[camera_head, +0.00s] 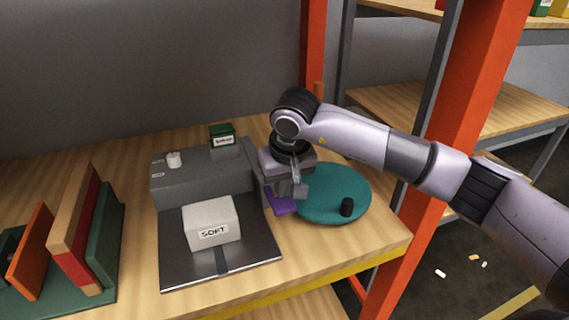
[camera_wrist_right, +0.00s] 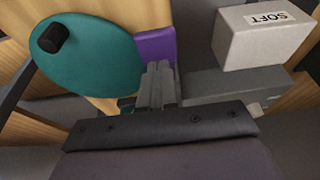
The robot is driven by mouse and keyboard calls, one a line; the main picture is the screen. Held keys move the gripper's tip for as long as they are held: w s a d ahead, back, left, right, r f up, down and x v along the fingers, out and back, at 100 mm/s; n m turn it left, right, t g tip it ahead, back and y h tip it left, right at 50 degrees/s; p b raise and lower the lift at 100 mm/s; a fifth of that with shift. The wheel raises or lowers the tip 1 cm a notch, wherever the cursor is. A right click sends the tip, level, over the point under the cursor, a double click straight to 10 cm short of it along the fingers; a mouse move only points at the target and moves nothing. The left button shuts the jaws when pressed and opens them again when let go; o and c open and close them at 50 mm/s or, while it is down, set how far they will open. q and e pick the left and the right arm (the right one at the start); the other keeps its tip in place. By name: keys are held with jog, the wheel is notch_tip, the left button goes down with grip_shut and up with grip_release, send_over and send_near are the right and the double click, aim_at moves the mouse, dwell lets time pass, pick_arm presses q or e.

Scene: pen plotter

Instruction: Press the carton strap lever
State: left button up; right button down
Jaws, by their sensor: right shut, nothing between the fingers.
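A grey strapping machine (camera_head: 205,183) stands on the wooden shelf, with a flat metal plate at its front. A white carton labelled SOFT (camera_head: 211,222) sits on the plate; it also shows in the right wrist view (camera_wrist_right: 262,38). A purple lever (camera_head: 281,203) sticks out at the machine's right side; in the right wrist view the purple lever (camera_wrist_right: 155,43) lies just beyond my fingertips. My right gripper (camera_head: 299,190) is shut and empty, right at the lever. Whether it touches the lever I cannot tell. My left gripper is not in view.
A teal disc (camera_head: 330,193) with a black knob (camera_head: 347,207) lies right of the machine, partly under my right arm. Books (camera_head: 75,240) stand in a green rack at the left. An orange post (camera_head: 440,150) rises at the right. A green box (camera_head: 222,136) sits on the machine.

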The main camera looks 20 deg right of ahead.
jog(key=shift+f, duration=1)
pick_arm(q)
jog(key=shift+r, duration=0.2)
